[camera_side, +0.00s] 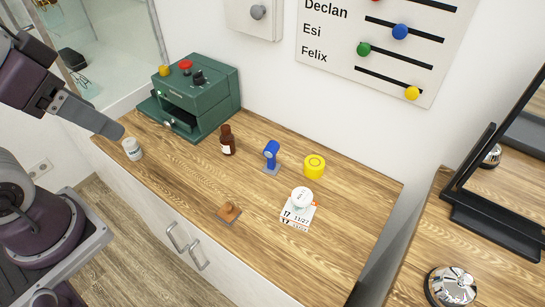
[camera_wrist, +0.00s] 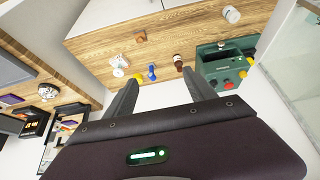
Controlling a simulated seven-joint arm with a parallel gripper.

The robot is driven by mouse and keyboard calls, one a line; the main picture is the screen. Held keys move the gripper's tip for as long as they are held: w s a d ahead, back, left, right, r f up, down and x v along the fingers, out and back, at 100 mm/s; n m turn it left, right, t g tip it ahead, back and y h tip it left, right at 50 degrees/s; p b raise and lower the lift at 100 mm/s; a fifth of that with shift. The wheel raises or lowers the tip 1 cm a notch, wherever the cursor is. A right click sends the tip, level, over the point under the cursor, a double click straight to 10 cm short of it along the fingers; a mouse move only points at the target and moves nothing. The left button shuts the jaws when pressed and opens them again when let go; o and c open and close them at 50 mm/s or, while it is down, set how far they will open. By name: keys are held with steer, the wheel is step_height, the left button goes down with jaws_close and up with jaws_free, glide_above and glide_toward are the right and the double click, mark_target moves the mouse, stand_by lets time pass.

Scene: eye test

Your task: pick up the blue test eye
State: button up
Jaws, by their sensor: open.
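The blue test eye (camera_side: 271,150) stands upright on a small grey base on the wooden counter (camera_side: 190,185), between a brown bottle and a yellow round piece. It also shows small in the wrist view (camera_wrist: 152,72), seen between my two fingers but far beyond them. My gripper (camera_side: 119,131) is at the left in the side view, raised near the counter's left end and well away from the blue eye. In the wrist view my gripper (camera_wrist: 160,77) has its fingers wide apart with nothing between them.
A white-capped jar (camera_side: 132,149) appears just below my fingertips. A green machine (camera_side: 205,98) stands at the back left. The brown bottle (camera_side: 228,143), yellow piece (camera_side: 314,167), white round object (camera_side: 301,197) on a date card and brown piece (camera_side: 229,211) surround the eye. A wall rises behind.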

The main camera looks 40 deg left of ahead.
steer(key=c, duration=0.3)
